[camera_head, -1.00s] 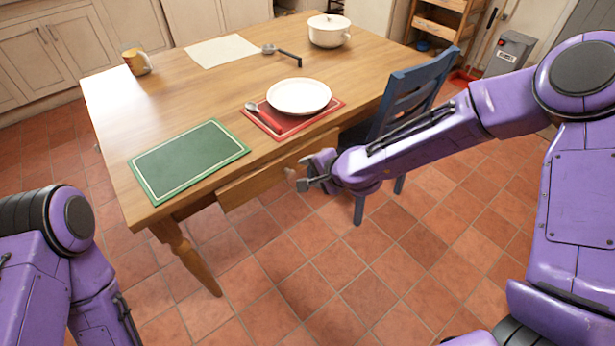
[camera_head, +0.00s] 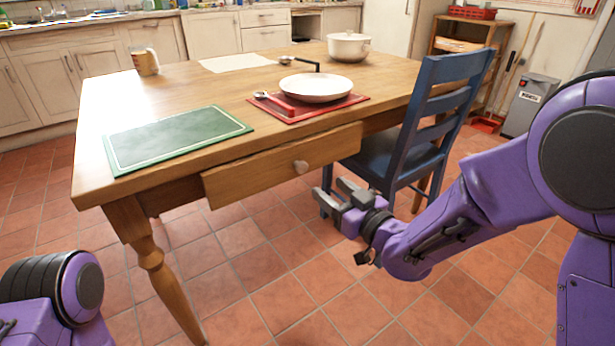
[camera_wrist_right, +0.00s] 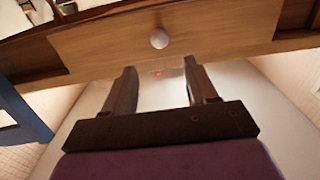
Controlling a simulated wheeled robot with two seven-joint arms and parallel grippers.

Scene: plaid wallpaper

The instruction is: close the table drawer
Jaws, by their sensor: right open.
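The wooden table drawer (camera_head: 270,172) is in the table's near side in the head view. Its front with a round pale knob (camera_head: 300,166) stands out a little from the table's apron. My right gripper (camera_head: 335,192) is open and empty, to the right of the knob, lower and apart from the drawer front. In the right wrist view the drawer front (camera_wrist_right: 220,38) and knob (camera_wrist_right: 158,39) show ahead of the open fingers (camera_wrist_right: 160,88). My left gripper is out of view; only part of my left arm shows at the lower left.
A blue chair (camera_head: 425,125) stands close to the table's right side, just behind my right gripper. On the table (camera_head: 190,95) are a green mat (camera_head: 175,138), a red mat (camera_head: 350,100) with a white plate (camera_head: 315,87), a mug (camera_head: 145,62) and a pot (camera_head: 348,46). The tiled floor in front is clear.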

